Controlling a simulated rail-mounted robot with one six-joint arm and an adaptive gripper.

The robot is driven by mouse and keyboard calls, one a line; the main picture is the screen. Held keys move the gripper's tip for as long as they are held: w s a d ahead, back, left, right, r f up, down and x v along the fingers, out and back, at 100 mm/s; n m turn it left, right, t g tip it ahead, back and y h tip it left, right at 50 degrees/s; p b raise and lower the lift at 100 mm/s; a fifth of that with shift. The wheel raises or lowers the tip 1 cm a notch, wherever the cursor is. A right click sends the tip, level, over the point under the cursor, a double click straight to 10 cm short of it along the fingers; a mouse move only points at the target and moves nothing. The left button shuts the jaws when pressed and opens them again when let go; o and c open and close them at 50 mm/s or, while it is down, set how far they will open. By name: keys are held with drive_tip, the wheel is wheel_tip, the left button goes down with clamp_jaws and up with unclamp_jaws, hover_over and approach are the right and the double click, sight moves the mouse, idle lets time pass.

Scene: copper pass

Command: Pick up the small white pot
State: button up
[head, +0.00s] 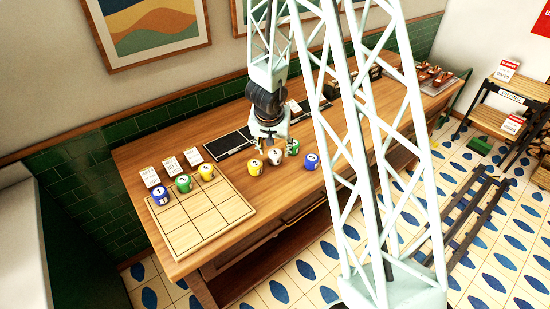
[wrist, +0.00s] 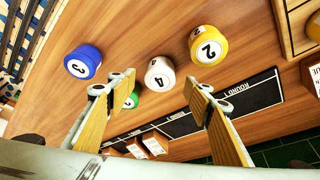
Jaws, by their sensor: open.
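The small white pot (wrist: 160,74), marked 4, stands on the wooden table. In the wrist view it shows ahead, between the two fingertips of my gripper (wrist: 160,86), with clear space on both sides. In the head view the white pot (head: 275,157) stands in the near group of pots, just below my gripper (head: 269,142). My gripper is open and empty, its fingers spread wide.
A yellow pot (wrist: 208,45) and a blue pot (wrist: 84,61) flank the white one; a green pot (wrist: 132,97) is partly hidden behind the left finger. A gridded wooden board (head: 190,235) holds three pots. Dark panels (head: 229,144) lie behind.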

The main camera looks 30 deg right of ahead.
sight(275, 153)
drive_tip(key=shift+f, duration=0.1)
drive_tip(key=shift+b+x, duration=1.55)
drive_tip(key=shift+x, duration=1)
drive_tip(key=shift+c, duration=0.6)
drive_tip(key=c, duration=0.9)
drive_tip(key=shift+r, duration=0.2)
drive_tip(key=shift+r+p, duration=1.55)
drive_tip(key=shift+r, duration=0.2)
drive_tip(key=s+a+b, duration=0.1)
drive_tip(key=s+a, duration=0.1)
drive_tip(key=s, duration=0.3)
drive_tip(key=s+a+b, duration=0.1)
drive_tip(key=s+a, duration=0.1)
drive_tip(key=s, duration=0.2)
drive_tip(key=s+a+r+b, duration=0.1)
drive_tip(key=s+a+b, duration=0.1)
drive_tip(key=s, duration=0.3)
drive_tip(key=shift+s+a+r, duration=0.1)
drive_tip(key=shift+s+a, duration=0.15)
drive_tip(key=shift+s, duration=0.05)
